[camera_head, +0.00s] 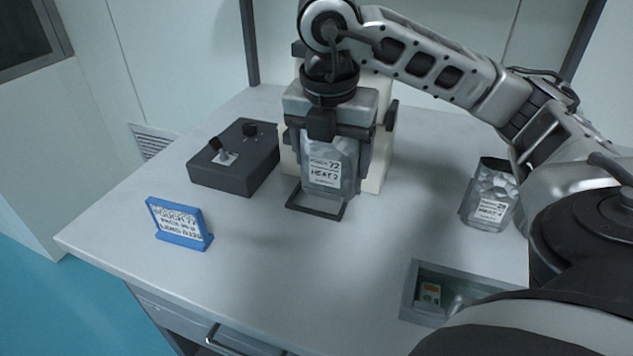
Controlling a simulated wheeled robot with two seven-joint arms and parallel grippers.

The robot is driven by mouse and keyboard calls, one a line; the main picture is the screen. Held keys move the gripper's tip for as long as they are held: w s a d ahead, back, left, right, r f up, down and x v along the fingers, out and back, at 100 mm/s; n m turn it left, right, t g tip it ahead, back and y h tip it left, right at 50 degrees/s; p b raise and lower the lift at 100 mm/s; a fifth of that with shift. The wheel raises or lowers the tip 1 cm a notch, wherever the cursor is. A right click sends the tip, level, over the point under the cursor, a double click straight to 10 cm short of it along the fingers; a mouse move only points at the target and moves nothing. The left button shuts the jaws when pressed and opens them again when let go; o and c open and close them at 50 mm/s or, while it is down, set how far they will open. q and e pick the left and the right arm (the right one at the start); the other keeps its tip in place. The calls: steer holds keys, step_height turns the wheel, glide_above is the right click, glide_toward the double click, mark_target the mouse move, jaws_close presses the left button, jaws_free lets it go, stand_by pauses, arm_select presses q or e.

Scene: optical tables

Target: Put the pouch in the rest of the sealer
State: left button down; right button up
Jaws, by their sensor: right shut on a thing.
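A silver pouch (330,165) with a label reading "POUCH 72" and "HEAT 2" hangs upright from my right gripper (325,138). The gripper is shut on the pouch's top edge. The sealer (374,172), a cream-coloured upright body, stands right behind the pouch and is partly hidden by it and by my arm. Its rest (316,208), a dark rectangular wire frame, juts out at the front foot of the sealer. The pouch's lower edge is just above or at the back of the rest; I cannot tell if they touch. My left gripper is not in view.
A dark control box (235,160) with a switch and a knob is left of the sealer. A blue sign (180,224) stands at the front left. Another silver pouch (488,197) stands at the right, and a grey tray (408,292) is at the front right. The front middle is clear.

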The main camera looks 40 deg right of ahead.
steer(key=w+d+f, duration=0.1)
steer(key=w+f, duration=0.1)
steer(key=f, duration=0.1)
steer(key=w+d+f, duration=0.2)
steer(key=w+f, duration=0.1)
steer(key=w+d+f+p, duration=0.1)
steer(key=w+f, duration=0.1)
steer(key=f, duration=0.2)
steer(key=shift+w+d+f, duration=0.1)
steer(key=shift+w+d, duration=0.15)
steer(key=shift+d, duration=0.1)
steer(key=shift+f, duration=0.45)
steer(key=o, duration=1.1)
steer(key=shift+o, duration=0.2)
step_height(320, 180, up, 12)
steer(key=a, duration=0.1)
steer(key=shift+s+a+r, duration=0.15)
steer(key=shift+s+a, duration=0.2)
steer(key=shift+s, duration=0.05)
